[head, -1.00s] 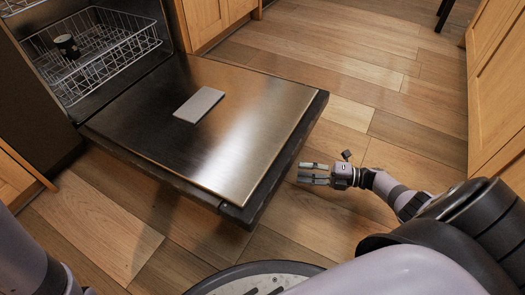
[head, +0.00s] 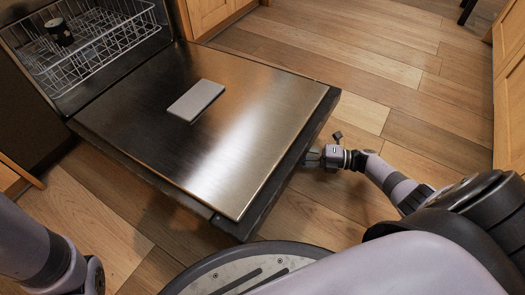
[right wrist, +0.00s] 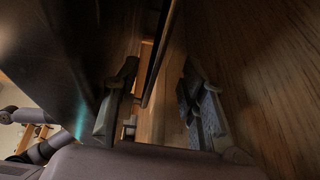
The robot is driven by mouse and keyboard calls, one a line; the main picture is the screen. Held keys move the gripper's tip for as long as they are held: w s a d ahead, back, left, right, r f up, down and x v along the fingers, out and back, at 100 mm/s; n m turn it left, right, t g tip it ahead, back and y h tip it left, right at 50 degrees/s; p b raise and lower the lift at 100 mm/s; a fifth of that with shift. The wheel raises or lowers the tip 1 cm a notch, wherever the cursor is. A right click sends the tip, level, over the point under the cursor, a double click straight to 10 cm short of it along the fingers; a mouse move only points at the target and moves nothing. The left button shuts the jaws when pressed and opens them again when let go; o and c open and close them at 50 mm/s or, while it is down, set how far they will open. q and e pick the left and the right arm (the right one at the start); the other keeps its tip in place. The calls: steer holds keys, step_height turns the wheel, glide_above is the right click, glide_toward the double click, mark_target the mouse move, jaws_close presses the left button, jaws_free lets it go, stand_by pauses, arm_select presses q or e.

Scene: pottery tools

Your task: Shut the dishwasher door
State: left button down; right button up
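The dishwasher door (head: 255,125) hangs open, about level, with a shiny metal inner face and a dark rim. A flat grey block (head: 196,100) sits on that face. My right gripper (head: 313,158) is at the door's right edge, its fingertips close against or partly under the rim; contact is unclear. In the right wrist view, the two fingers of my right gripper (right wrist: 160,103) stand apart with nothing clearly held between them. A dark surface, probably the door, fills the left of that view. My left arm shows at the lower left of the head view, but its gripper is out of frame.
The dishwasher's wire rack (head: 95,45) holds a dark cup (head: 59,32) inside the tub. Wooden cabinets (head: 210,12) stand beside it and at the far right (head: 510,90). The wood floor (head: 400,60) right of the door is clear.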

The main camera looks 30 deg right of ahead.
steer(key=b+x, duration=0.2)
steer(key=x, duration=0.9)
steer(key=shift+b, duration=0.4)
steer(key=shift+c, duration=0.4)
jaws_close()
